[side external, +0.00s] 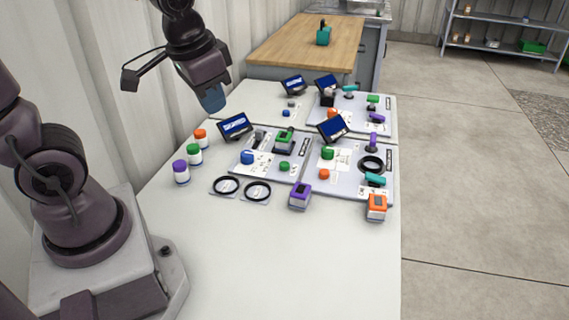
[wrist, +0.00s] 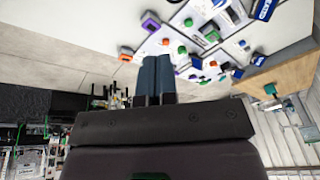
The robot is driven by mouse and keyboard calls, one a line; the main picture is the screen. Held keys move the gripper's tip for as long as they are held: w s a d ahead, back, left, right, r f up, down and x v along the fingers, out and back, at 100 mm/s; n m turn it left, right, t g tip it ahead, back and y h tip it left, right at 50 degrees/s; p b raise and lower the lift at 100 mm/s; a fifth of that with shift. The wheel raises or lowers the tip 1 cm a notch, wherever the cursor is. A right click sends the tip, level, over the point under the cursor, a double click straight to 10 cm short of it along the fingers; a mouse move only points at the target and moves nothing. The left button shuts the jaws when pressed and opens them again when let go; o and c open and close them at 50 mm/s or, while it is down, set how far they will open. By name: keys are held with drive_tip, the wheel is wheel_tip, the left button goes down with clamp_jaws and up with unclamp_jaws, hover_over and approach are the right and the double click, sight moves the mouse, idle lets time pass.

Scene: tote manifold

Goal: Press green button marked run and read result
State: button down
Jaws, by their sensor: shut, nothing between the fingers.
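Two green round buttons show on the near panels in the side external view: a small one (side external: 285,166) on the left panel and a larger one (side external: 327,153) on the right panel. Their labels are too small to read, so I cannot tell which is marked run. Tilted dark screens with blue displays stand behind the panels, one at left (side external: 235,125) and one at right (side external: 333,127); their text is unreadable. My gripper (side external: 212,103) is high above the table's back left, apart from the panels. Its blue fingers (wrist: 155,62) are together and empty in the wrist view.
Three capped bottles (side external: 181,172) stand at the table's left. Two black rings (side external: 257,190), a purple block (side external: 300,196) and an orange block (side external: 376,207) lie in front of the panels. The white table's front (side external: 290,265) is clear. A wooden bench (side external: 310,45) stands behind.

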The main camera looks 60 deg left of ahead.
drive_tip(key=w+a+f+m+y, duration=0.2)
drive_tip(key=w+a+f+y, duration=0.1)
drive_tip(key=w+a+f, duration=0.7)
drive_tip(key=m+t+h, duration=0.6)
drive_tip(key=m, duration=0.4)
hover_over(284, 165)
wheel_tip(284, 165, down, 6)
drive_tip(key=shift+r, duration=0.1)
drive_tip(key=shift+f, duration=4.45)
drive_tip(key=shift+f, duration=0.4)
